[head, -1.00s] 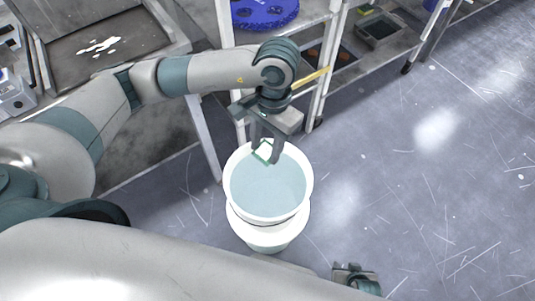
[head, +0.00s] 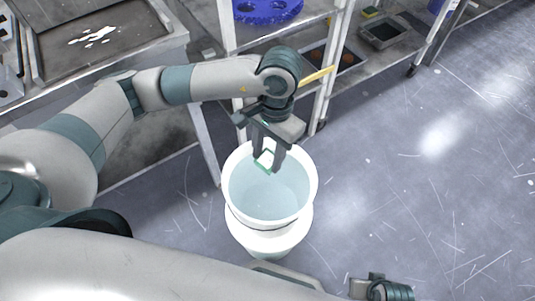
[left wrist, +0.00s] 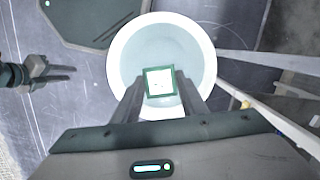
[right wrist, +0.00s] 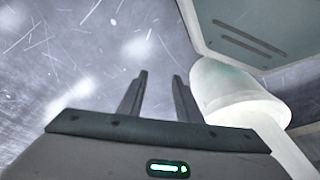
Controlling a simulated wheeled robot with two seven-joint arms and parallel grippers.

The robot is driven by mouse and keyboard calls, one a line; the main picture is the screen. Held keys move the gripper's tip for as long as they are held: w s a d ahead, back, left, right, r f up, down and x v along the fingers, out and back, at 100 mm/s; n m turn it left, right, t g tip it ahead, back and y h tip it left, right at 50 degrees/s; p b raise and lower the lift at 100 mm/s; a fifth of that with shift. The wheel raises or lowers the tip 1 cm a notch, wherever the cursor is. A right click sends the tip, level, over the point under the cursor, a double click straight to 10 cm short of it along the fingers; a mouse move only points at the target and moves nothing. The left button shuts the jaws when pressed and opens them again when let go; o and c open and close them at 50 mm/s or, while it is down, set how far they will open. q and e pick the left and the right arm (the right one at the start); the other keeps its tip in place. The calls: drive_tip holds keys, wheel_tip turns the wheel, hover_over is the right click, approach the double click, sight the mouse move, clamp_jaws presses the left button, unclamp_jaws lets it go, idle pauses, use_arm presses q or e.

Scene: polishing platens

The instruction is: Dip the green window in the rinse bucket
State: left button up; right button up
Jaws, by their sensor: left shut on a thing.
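The green window is a small square pane with a green frame. My left gripper (head: 268,158) is shut on the green window (head: 263,166) and holds it over the mouth of the white rinse bucket (head: 233,214). In the left wrist view the window (left wrist: 148,82) shows between the fingertips, with the bucket rim (left wrist: 113,58) around it. Pale water fills part of the bucket; I cannot tell whether the window touches it. My right gripper (right wrist: 159,78) is open and empty, low beside the bucket (right wrist: 215,85), and it shows at the bottom right of the head view (head: 376,288).
A metal shelf rack (head: 328,90) with a blue perforated disc (head: 268,10) stands just behind the bucket. A bench with a dark tray (head: 90,45) is at the upper left. The floor (head: 430,190) to the right is clear.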

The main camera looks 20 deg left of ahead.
sight(268, 159)
use_arm(q)
drive_tip(key=shift+f, duration=0.15)
use_arm(e)
drive_tip(key=shift+r, duration=0.1)
